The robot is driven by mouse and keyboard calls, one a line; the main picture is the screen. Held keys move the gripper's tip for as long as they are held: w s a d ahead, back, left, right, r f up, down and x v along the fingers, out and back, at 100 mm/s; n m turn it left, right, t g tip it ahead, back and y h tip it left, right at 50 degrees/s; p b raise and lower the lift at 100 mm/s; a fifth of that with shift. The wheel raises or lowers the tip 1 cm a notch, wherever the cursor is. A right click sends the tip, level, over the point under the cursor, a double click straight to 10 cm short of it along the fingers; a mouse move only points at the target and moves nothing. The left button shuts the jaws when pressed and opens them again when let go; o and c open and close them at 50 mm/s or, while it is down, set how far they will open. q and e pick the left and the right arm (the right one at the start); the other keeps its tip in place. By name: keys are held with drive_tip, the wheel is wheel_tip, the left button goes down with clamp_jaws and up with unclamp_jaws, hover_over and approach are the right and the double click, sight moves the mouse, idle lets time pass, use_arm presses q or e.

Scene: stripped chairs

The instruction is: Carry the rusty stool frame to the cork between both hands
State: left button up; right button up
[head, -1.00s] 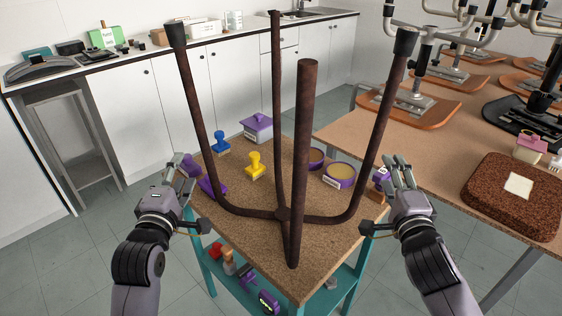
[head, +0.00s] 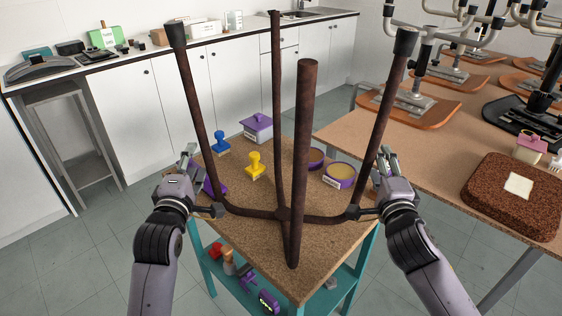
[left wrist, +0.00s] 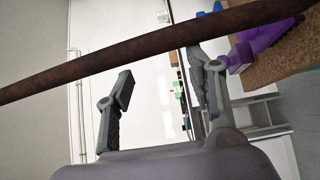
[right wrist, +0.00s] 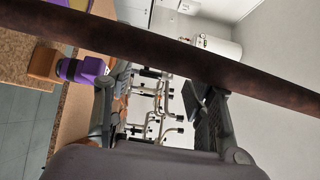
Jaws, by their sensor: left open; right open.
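The rusty stool frame (head: 302,160) stands legs up on a cork-topped side table (head: 328,262). Its legs rise from a curved joint near the tabletop; two of them show dark end caps. My left gripper (head: 203,182) is open beside the lower part of the left leg. In the left wrist view the rusty tube crosses just beyond my open fingers (left wrist: 163,80). My right gripper (head: 369,185) is open beside the right leg. In the right wrist view a rusty tube crosses at its fingertips (right wrist: 160,85). Contact cannot be told. A dark brown cork-like slab (head: 495,212) lies on the right table.
Yellow (head: 255,165) and blue (head: 221,143) stamps, a purple-lidded box (head: 257,127) and a purple round tin (head: 340,175) stand around the frame. More items sit on the teal lower shelf (head: 213,275). Upturned chair frames fill the right table's back. Floor is free at left.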

use_arm(q)
drive_tip(key=shift+d, duration=0.4)
use_arm(e)
drive_tip(key=shift+a, duration=0.45)
